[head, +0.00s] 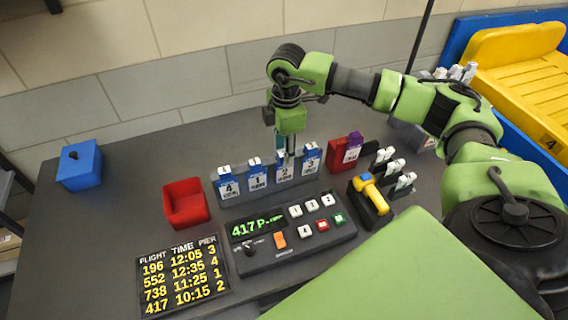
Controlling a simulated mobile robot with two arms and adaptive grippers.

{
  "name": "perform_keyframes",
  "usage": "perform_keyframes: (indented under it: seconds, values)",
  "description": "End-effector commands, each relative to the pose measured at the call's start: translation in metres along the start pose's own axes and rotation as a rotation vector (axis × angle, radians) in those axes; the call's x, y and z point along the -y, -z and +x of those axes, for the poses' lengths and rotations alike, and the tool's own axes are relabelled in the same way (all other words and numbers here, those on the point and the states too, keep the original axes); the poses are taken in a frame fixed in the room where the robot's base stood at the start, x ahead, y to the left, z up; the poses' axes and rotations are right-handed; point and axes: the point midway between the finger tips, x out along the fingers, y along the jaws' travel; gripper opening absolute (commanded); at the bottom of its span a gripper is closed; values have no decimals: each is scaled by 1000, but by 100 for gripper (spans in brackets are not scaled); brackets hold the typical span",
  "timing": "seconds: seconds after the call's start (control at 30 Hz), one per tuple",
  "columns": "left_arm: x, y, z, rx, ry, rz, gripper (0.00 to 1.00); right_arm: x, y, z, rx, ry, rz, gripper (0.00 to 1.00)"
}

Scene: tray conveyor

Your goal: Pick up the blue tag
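Several blue tags stand in a row in a grey rack (262,192) on the dark table. From left to right they are the tag numbered 4 (228,186), the tag numbered 1 (257,179), the tag numbered 2 (284,172) and the tag numbered 3 (311,161). My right gripper (286,155) points down at the top of the tag numbered 2. Its fingertips are small and partly hidden, so I cannot tell whether they grip that tag. My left gripper is out of view.
A red bin (186,204) and a blue box (80,166) stand to the left. A control panel (290,238) reading "417 P-" and a flight board (182,277) lie in front. A red holder (334,155), a yellow-handled tool (371,192) and white-topped pieces (394,167) are to the right.

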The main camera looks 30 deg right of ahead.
Motion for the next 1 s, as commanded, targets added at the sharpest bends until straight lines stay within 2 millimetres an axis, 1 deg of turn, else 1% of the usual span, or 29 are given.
perform_keyframes:
  seconds: [0.1, 0.27, 0.3, 0.37, 0.4, 0.43, 0.47, 0.83, 1.0]
  values:
    - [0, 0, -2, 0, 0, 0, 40, 1, 0, 6, 0, 1, -1, 38]
    - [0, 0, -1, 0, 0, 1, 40, 0, 0, 7, 0, 0, -1, 38]
    - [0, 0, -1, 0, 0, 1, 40, 0, 0, 6, 0, 0, -1, 35]
    - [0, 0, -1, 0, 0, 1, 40, 0, 0, 6, 0, 0, -1, 19]
    - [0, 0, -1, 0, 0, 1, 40, 0, 0, 6, 0, 0, -1, 9]
    - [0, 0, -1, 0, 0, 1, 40, 0, 0, 6, 0, 0, -1, 1]
    - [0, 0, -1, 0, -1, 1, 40, 0, 0, 6, 0, 0, -1, 0]
    - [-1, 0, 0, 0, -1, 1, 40, 0, 0, 4, -1, -1, 0, 0]
    - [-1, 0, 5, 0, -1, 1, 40, -1, 1, -7, -2, -3, 0, 0]
